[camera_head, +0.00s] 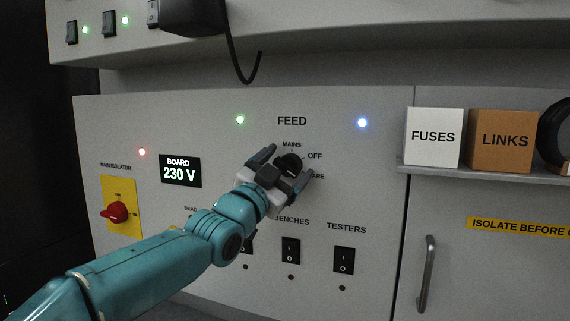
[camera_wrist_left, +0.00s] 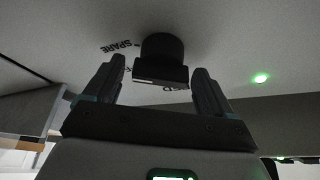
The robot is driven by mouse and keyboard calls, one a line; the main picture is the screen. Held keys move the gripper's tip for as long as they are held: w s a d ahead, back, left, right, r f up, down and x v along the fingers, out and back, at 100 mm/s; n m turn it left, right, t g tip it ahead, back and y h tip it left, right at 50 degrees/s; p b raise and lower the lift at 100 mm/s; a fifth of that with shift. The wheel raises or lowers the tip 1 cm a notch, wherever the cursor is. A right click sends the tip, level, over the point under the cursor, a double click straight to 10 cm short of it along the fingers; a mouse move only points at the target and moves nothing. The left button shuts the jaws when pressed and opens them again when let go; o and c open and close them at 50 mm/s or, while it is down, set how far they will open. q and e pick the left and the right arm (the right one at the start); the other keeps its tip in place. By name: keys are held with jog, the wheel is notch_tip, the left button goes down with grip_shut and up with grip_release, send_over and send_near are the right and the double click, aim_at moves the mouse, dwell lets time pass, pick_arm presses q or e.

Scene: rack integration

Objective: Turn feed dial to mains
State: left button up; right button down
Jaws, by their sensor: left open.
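The feed dial (camera_head: 289,162) is a black knob on the grey panel, under the word FEED. The labels MAINS, OFF and a partly hidden one ending in ARE surround it. My left gripper (camera_head: 284,171) is open in front of the dial, with its fingers to either side in the head view. In the left wrist view the dial (camera_wrist_left: 161,60) stands between and just beyond the open fingertips of my left gripper (camera_wrist_left: 160,75), and I see no finger touching it. The dial's pointer direction is not clear. My right gripper is not in view.
A red isolator switch (camera_head: 115,212) on a yellow plate is at left, beside a display (camera_head: 180,171) reading BOARD 230 V. Rocker switches (camera_head: 344,260) sit below the dial. A shelf at right holds FUSES (camera_head: 434,138) and LINKS (camera_head: 502,141) boxes. A black cable (camera_head: 241,70) hangs above.

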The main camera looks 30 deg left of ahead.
pick_arm(q)
jog(key=shift+w, duration=0.1)
jog(key=c, duration=1)
jog(key=shift+o, duration=0.2)
jog(key=shift+f, duration=0.1)
